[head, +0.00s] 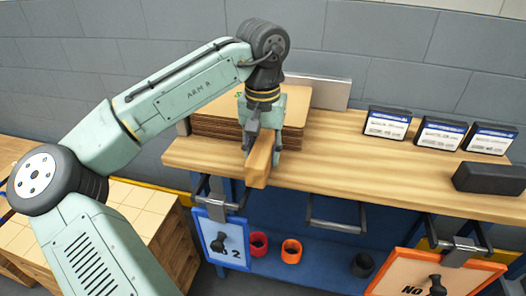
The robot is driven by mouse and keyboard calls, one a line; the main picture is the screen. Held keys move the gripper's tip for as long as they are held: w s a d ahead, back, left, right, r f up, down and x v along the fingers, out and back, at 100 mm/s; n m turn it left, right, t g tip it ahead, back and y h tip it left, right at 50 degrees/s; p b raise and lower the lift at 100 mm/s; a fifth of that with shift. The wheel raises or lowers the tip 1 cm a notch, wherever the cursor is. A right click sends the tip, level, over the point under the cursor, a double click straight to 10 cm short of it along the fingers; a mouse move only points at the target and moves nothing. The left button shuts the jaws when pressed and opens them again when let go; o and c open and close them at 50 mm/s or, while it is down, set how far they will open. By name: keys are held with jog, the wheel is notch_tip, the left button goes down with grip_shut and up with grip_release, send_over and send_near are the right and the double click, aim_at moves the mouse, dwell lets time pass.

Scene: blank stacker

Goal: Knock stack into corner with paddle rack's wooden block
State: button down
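My gripper (262,137) points down at the front of the bench and is shut on a wooden block (260,165). The block is long and tan, with its near end toward the camera. The stack (215,126) of thin brown sheets lies on the bench behind and to the left of the block. My gripper and arm hide part of it. A grey metal fence (318,92) stands upright behind the stack, and a short upright piece (183,127) shows at its left. I cannot tell whether the block touches the stack.
Several labelled dark boxes (388,123) stand at the bench's back right. A black block (489,178) lies at the right end. A blue-framed panel (220,236) and an orange-framed panel (437,276) hang in front. The middle of the wooden bench top (350,160) is clear.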

aim_at(261, 149)
jog(key=shift+s+a, duration=0.25)
jog(key=shift+s, duration=0.55)
jog(key=shift+r, duration=0.15)
notch_tip(261, 149, up, 4)
jog(key=p, duration=0.3)
jog(key=shift+f+p, duration=0.25)
jog(key=shift+p, duration=0.05)
notch_tip(261, 149, up, 2)
jog(key=shift+r+p, duration=0.15)
jog(key=shift+p, duration=0.35)
jog(key=shift+r, duration=1.5)
